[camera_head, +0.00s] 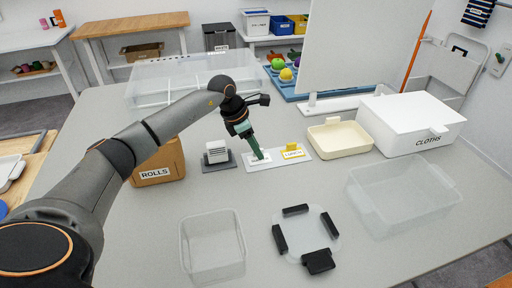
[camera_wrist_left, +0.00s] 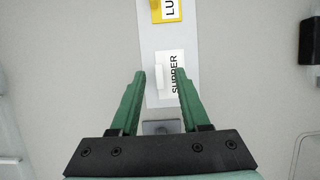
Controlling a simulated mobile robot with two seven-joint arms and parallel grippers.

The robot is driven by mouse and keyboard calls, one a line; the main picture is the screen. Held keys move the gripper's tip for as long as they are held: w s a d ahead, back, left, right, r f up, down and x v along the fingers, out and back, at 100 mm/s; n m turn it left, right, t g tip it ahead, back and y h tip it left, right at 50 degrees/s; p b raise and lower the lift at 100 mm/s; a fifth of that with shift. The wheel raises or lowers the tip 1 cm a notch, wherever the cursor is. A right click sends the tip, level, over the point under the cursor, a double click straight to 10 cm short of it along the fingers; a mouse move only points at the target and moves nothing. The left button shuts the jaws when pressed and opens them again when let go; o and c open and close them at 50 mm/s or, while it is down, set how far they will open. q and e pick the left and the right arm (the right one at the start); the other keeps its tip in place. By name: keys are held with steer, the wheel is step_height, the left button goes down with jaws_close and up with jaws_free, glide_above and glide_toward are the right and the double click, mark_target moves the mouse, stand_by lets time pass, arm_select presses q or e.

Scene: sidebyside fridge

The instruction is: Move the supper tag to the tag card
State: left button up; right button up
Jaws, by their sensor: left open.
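The white supper tag (camera_wrist_left: 170,75), marked SUPPER, lies on the pale tag card (camera_wrist_left: 187,17) in the left wrist view, below the yellow lunch tag (camera_wrist_left: 168,9). A small white tab stands on the supper tag. My left gripper (camera_wrist_left: 161,72) is open, with its green fingers on either side of the supper tag's tab and a gap on each side. In the head view the left gripper (camera_head: 260,157) points down at the left part of the tag card (camera_head: 281,162). It hides most of the supper tag there. My right gripper is not in view.
A dark holder with white pieces (camera_head: 217,154) and the ROLLS box (camera_head: 158,165) stand left of the card. A cream tray (camera_head: 340,153) and white CLOTHS box (camera_head: 412,122) are on the right. Clear containers (camera_head: 213,262) and a black-clipped lid (camera_head: 306,236) lie in front.

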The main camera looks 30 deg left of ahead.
arm_select(q)
steer(key=v, duration=1.2)
